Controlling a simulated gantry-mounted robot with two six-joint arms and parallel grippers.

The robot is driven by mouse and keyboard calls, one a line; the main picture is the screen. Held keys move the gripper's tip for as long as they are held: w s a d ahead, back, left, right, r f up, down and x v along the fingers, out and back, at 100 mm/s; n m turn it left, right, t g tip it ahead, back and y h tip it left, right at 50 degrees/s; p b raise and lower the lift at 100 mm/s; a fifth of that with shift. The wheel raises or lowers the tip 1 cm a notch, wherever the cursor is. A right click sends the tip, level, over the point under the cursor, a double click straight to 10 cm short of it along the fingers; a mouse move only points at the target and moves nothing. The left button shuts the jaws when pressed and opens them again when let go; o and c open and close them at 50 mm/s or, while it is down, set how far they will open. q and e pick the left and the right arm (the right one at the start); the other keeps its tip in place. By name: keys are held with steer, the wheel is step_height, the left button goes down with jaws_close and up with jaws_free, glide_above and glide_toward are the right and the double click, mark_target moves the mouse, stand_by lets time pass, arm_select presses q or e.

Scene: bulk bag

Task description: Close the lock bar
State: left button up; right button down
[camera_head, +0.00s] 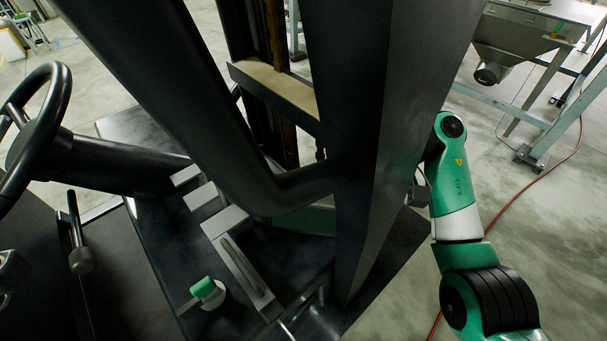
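I cannot pick out the lock bar with certainty in the head view. My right arm, green and white with a black ribbed joint, rises at the right and bends behind a thick dark upright. A small dark part at the end of this arm shows beside the upright, but the gripper's fingers are hidden. My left gripper is not in view.
A dark steering wheel (48,115) and column stand at the left. Thick dark beams (385,110) fill the middle. A green-topped knob (204,288) sits low on the dark floor plate. A metal hopper (515,38) on a frame stands at the upper right, with open concrete floor around it.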

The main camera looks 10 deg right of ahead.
stand_by(0.8)
steer(key=c, duration=0.9)
jaws_free()
